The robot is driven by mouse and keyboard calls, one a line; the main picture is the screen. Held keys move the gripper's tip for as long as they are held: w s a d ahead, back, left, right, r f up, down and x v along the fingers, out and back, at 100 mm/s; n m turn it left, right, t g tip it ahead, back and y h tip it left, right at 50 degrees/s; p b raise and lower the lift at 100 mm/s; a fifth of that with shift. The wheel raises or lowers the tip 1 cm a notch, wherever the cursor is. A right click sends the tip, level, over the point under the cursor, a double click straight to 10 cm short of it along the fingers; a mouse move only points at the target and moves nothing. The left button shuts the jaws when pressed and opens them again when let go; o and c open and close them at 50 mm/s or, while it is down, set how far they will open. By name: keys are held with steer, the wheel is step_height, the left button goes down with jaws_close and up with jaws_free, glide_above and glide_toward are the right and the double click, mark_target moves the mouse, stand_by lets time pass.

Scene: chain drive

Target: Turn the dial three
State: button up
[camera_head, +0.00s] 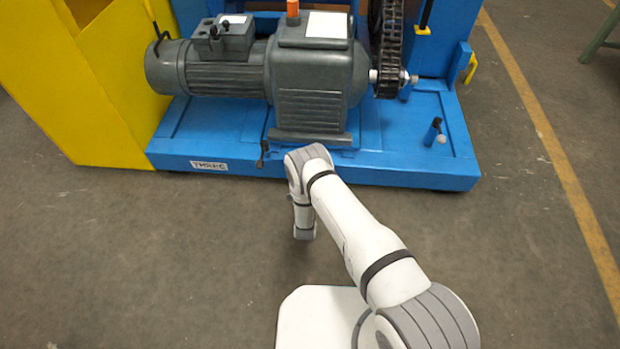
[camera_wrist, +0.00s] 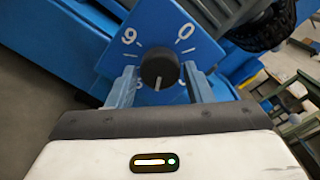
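The dial is a round black knob (camera_wrist: 160,68) on a blue plate (camera_wrist: 165,25) in the wrist view. The plate shows a white 9 at upper left and a 0 at upper right; the lower marks are mostly hidden by my fingers. A pale pointer line on the knob points down, slightly left. My gripper (camera_wrist: 161,84) is open, with one finger on each side of the knob; gaps show between fingers and knob. In the head view my arm hides the gripper and I cannot make out the dial. A label (camera_head: 209,166) seeming to read THREE is on the blue base.
A grey motor and gearbox (camera_head: 311,85) stand on the blue base (camera_head: 408,165), with a dark chain (camera_head: 389,50) at right. A small lever (camera_head: 262,155) and a post (camera_head: 433,131) stick out near the front edge. A yellow cabinet (camera_head: 75,85) stands left. The floor in front is clear.

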steer(key=shift+o, duration=1.3)
steer(key=shift+s, duration=0.1)
steer(key=s+p, duration=0.2)
steer(key=s, duration=0.5)
steer(key=shift+s+a+p, duration=0.15)
steer(key=shift+s+p, duration=0.15)
